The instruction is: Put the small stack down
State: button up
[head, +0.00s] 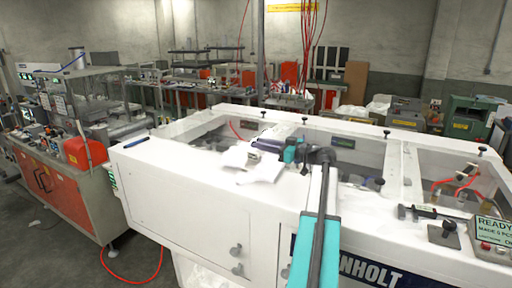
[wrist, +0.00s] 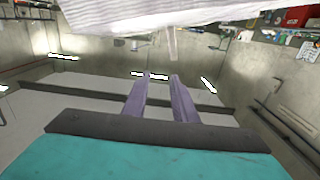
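My gripper (head: 268,147) is over the top of the white machine (head: 178,190), its teal body to the right of the fingers. A small white stack of film (head: 260,170) lies just below and in front of the fingers, seemingly on the machine's top. In the wrist view, my gripper's two purple fingers (wrist: 162,76) stand apart with a clear gap and nothing seen gripped between them. The layered white stack (wrist: 190,18) fills the top edge there, beyond the fingertips, with a thin strip hanging toward them. Whether a finger touches it I cannot tell.
Clear lids with black knobs cover the machine's top. A blue pen-like object (head: 136,143) lies at its left end. A READY display (head: 492,229) stands at the right corner. An orange-fronted bench (head: 60,190) stands at left.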

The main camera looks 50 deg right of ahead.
jog(key=b+v, duration=0.2)
jog(key=v, duration=0.7)
jog(key=shift+s, duration=0.1)
dwell(0.5)
